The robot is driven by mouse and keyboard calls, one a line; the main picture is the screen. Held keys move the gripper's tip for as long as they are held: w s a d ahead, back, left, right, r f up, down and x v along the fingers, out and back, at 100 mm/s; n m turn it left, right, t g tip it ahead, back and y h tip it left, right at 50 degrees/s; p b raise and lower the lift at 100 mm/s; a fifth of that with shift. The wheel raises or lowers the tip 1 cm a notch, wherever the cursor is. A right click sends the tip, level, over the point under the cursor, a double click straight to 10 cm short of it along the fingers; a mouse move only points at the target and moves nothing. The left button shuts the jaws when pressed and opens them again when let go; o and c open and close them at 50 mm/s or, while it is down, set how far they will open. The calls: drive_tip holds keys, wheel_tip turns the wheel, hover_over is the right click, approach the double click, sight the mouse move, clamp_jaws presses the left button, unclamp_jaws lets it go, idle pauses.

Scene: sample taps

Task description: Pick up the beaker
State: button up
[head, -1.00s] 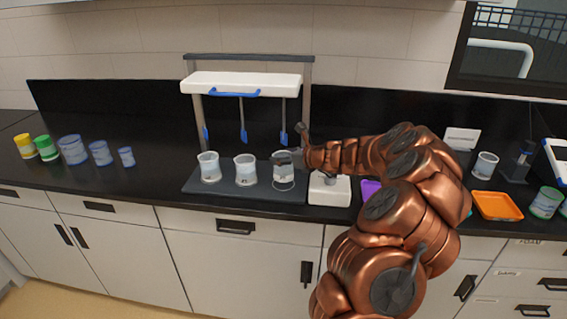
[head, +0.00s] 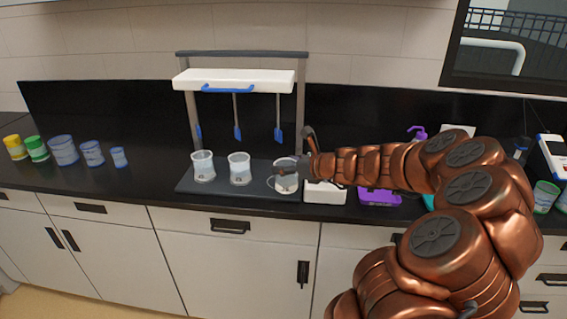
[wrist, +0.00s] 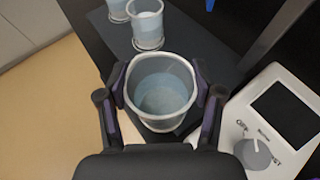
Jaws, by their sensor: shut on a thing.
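The clear beaker (head: 287,182) is at the right end of the dark stirrer platform (head: 225,197), below a rack of hanging blue paddles. In the wrist view the beaker (wrist: 160,98) is upright, with pale bluish liquid inside. My gripper (wrist: 160,84) is shut on it, one finger on each side below the rim. In the head view my arm reaches in from the right, and the gripper partly covers the beaker. I cannot tell whether its base touches the platform. Two similar beakers, the middle one (head: 239,172) and the left one (head: 203,170), stand on the platform to its left.
A white device (head: 325,193) with a dark screen and a knob sits just right of the beaker. The paddle rack's white beam (head: 236,80) hangs above and behind. A purple tray (head: 379,198) is further right. Several cups, including a blue one (head: 63,150), stand far left.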

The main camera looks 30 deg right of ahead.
sight(278, 179)
drive_tip(key=s+a+b, duration=0.1)
drive_tip(key=s+a, duration=0.1)
drive_tip(key=s, duration=0.3)
drive_tip(key=shift+s+r, duration=0.25)
drive_tip(key=shift+s, duration=0.15)
drive_tip(key=shift+m+h, duration=0.3)
drive_tip(key=w+a+f, duration=0.1)
drive_tip(key=w+a, duration=0.2)
drive_tip(key=shift+f, duration=0.35)
drive_tip(key=shift+w+a+f+m+h, duration=0.15)
drive_tip(key=shift+w+a+f+h, duration=0.1)
drive_tip(key=shift+w+a, duration=0.15)
drive_tip(key=shift+w+a+f+m+h, duration=0.2)
drive_tip(key=shift+w+a, duration=0.1)
drive_tip(key=shift+w, duration=0.2)
drive_tip(key=shift+w+a+f, duration=0.2)
drive_tip(key=shift+w+a, duration=0.45)
drive_tip(key=shift+a, duration=0.1)
